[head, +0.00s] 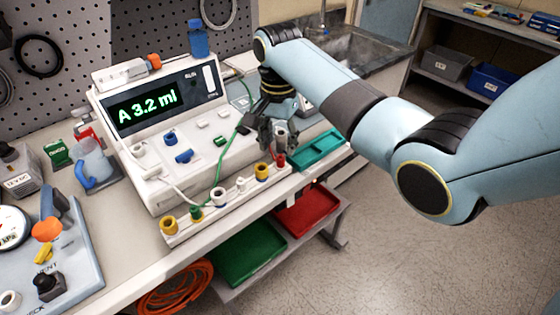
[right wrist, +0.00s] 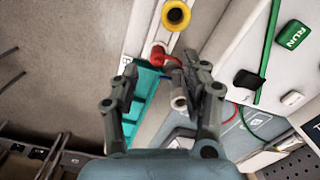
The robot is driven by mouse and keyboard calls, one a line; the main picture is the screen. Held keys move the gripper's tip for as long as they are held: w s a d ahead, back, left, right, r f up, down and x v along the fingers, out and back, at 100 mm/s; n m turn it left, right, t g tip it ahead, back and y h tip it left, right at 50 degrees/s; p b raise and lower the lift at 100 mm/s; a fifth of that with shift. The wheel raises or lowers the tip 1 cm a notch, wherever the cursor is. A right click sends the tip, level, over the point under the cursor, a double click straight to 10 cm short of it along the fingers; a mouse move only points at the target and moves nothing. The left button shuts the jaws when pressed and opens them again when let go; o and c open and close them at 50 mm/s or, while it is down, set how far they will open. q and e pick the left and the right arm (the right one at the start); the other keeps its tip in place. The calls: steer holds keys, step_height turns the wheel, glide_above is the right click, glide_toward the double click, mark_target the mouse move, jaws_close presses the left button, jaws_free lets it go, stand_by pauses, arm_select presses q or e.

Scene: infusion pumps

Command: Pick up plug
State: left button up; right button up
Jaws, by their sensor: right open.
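My right gripper (head: 277,143) is open above the front right part of the white pump (head: 160,120). In the right wrist view its two fingers (right wrist: 160,72) stand apart, with a pale cylindrical plug (right wrist: 179,96) between them, nearer the right finger. The same pale plug (head: 281,133) shows beside the fingers in the head view. I cannot tell whether they touch it. A red plug (head: 281,160) is at the right end of the white socket strip (head: 215,211), just beyond the fingertips in the wrist view (right wrist: 158,54). A yellow plug (head: 262,171) is beside it. My left gripper is out of view.
A teal tray (head: 316,152) lies right of the strip. A green cable (head: 226,155) and a white cable cross the pump front. Red (head: 309,211) and green (head: 244,256) bins sit below the bench edge. Gauges and a blue-handled jug (head: 93,160) stand left.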

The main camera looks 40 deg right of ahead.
mark_target(280, 157)
steer(key=f, duration=0.5)
steer(key=shift+d+f, duration=0.2)
steer(key=shift+d, duration=0.05)
steer(key=c, duration=0.9)
